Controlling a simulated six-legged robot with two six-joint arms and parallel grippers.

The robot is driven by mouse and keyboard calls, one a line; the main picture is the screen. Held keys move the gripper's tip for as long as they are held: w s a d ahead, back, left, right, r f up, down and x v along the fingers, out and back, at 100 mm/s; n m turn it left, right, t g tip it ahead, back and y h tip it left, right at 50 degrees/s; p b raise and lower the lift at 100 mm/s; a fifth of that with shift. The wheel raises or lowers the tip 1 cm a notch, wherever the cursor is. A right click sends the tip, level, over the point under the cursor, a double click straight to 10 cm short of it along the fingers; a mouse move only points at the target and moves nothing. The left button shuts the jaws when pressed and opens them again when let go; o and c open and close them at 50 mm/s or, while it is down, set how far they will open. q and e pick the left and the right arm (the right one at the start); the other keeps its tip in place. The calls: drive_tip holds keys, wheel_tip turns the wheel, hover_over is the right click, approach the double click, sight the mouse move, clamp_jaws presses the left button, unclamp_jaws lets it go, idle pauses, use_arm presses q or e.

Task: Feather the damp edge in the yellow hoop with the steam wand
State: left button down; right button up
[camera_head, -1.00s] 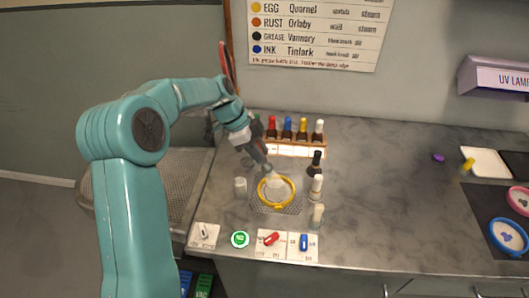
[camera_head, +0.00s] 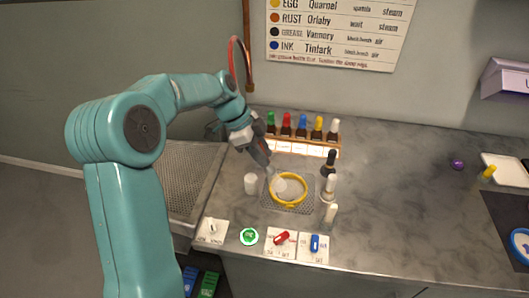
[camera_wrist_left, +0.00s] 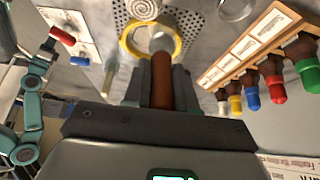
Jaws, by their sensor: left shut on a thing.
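The yellow hoop (camera_head: 289,205) lies on a perforated plate (camera_head: 302,208) on the grey bench. It also shows in the left wrist view (camera_wrist_left: 128,47). My left gripper (camera_head: 263,160) is shut on the steam wand, whose reddish-brown shaft (camera_wrist_left: 162,80) runs between the fingers in the left wrist view. The wand's pale head (camera_wrist_left: 161,41) is over the hoop's left part in the head view; whether it touches the cloth is unclear. The damp edge cannot be made out. A teal arm (camera_wrist_left: 30,110), apparently my right one, stands at the left wrist view's edge; its jaws are unclear.
A bottle rack (camera_head: 330,152) with coloured caps stands behind the hoop. Switches and a green button (camera_head: 249,236) are in front.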

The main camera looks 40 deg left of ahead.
use_arm(q)
drive_tip(key=shift+s+d+b, duration=0.2)
drive_tip(key=shift+s+b, duration=0.2)
drive_tip(key=shift+s, duration=0.3)
drive_tip(key=d+b, duration=0.2)
drive_tip(key=d, duration=0.4)
drive_tip(key=shift+s+d+b, duration=0.15)
drive_tip(key=shift+d+b, duration=0.15)
drive_tip(key=shift+b, duration=0.05)
idle(0.6)
drive_tip(key=w+p, duration=0.2)
drive_tip(key=w, duration=0.2)
drive_tip(key=shift+w+d, duration=0.1)
drive_tip(key=shift+w, duration=0.3)
idle(0.5)
